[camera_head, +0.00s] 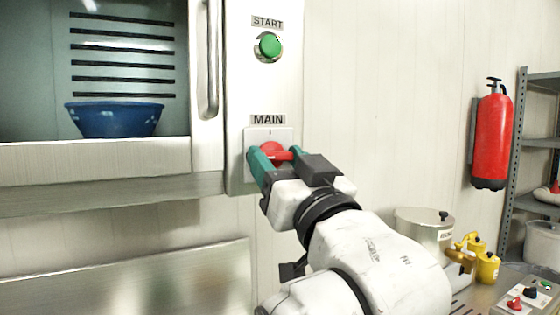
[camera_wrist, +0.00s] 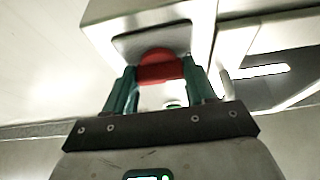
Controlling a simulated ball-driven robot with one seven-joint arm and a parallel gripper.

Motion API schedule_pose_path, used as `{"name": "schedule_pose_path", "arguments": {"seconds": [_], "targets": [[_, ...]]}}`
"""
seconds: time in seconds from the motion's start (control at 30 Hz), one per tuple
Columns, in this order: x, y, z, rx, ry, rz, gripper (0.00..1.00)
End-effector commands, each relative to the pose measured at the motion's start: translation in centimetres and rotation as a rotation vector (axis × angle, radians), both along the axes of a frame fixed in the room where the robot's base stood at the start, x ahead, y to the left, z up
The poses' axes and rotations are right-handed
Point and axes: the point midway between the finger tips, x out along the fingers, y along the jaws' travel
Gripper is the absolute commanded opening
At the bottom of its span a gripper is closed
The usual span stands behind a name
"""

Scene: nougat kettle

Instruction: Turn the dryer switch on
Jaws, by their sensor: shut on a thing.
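The dryer switch is a red rotary knob (camera_head: 275,151) on a pale plate under the label MAIN (camera_head: 268,119), on the dryer's front panel. My gripper (camera_head: 277,156) has its two green fingers on either side of the knob and is shut on it. In the wrist view the red knob (camera_wrist: 160,66) sits between the green fingertips. The knob's handle runs roughly sideways in the head view, and the fingers partly cover it. A green START button (camera_head: 269,46) is higher on the same panel.
The dryer chamber at left holds a blue bowl (camera_head: 114,119) behind a door with a vertical handle (camera_head: 208,60). A red fire extinguisher (camera_head: 491,140) hangs on the right wall. A metal pot (camera_head: 424,232) and a red-buttoned control box (camera_head: 527,298) stand at lower right.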

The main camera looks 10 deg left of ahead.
Motion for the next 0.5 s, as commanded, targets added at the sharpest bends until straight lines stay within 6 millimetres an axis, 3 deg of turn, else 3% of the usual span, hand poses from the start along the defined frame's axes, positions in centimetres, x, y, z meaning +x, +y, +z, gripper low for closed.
{"name": "schedule_pose_path", "arguments": {"seconds": [0.5], "targets": [[-0.15, 0.37, 0.08, 0.310, 0.212, 0.003, 0.25]]}}
